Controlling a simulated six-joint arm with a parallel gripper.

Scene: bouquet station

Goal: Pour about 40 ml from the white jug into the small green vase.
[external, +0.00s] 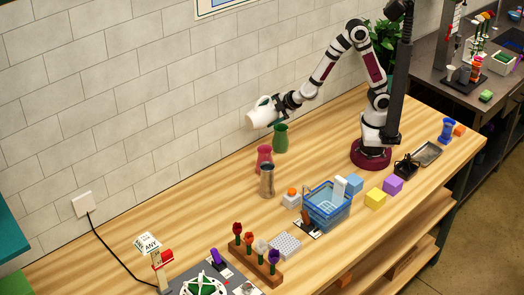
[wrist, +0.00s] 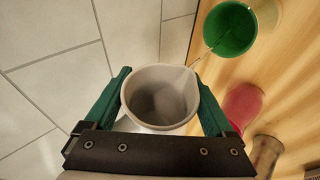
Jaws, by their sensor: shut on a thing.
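The white jug (external: 259,118) is held in the air by my gripper (external: 281,104), tilted, above and left of the small green vase (external: 280,139). In the wrist view the jug (wrist: 158,118) sits between the two green fingers of my gripper (wrist: 160,88), its round mouth facing the camera. The green vase (wrist: 231,27) stands upright at the upper right there, apart from the jug. A thin pale line runs from the jug's lip toward the vase's mouth and looks like a stream. The liquid level in the vase cannot be made out.
A blue basket (external: 327,208), coloured blocks and a flower rack (external: 256,266) are farther forward. The tiled wall is close behind the jug. The table's left middle is clear.

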